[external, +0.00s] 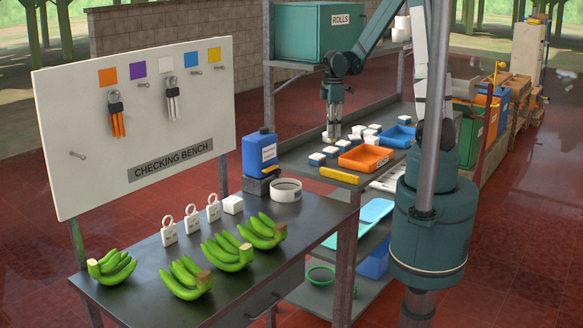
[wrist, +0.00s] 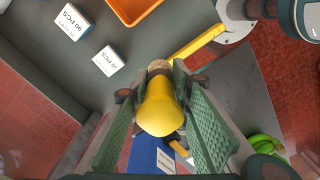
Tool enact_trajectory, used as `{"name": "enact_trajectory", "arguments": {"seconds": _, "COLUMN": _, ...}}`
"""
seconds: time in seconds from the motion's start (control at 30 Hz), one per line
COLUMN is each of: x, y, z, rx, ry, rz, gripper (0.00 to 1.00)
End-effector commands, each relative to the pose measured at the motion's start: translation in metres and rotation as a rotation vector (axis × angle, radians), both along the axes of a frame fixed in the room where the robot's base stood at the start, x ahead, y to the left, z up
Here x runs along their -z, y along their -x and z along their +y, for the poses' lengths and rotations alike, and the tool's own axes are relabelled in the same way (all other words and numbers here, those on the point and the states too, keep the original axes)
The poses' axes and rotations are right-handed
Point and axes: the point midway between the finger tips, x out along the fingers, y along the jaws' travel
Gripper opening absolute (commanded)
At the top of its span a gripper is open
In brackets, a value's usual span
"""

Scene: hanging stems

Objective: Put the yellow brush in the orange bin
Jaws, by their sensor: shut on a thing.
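My gripper (wrist: 160,84) is shut on the yellow brush (wrist: 160,108), with its green pads on either side. The brush has a rounded yellow body, and its tan end (wrist: 158,66) points toward the shelf. In the external view my gripper (external: 333,122) hangs low over the left part of the upper shelf, where the brush is too small to make out clearly. The orange bin (external: 365,158) sits on that shelf to the right of the gripper and nearer the camera. Its edge shows at the top of the wrist view (wrist: 133,18). The bin looks empty.
Several small white boxes (external: 317,159) stand around the orange bin. A blue bin (external: 398,137) lies behind it. A yellow bar (external: 340,175) lies along the shelf's front edge. A blue jug (external: 259,153) stands on the bench nearby. A shelf post rises at the right.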

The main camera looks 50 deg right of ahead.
Motion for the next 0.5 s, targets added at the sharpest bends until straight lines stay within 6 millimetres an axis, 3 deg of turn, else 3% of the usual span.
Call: {"name": "enact_trajectory", "arguments": {"seconds": 0.5, "x": 0.007, "y": 0.031, "z": -0.104, "rx": 0.251, "ry": 0.000, "rz": 0.000, "gripper": 0.09}}
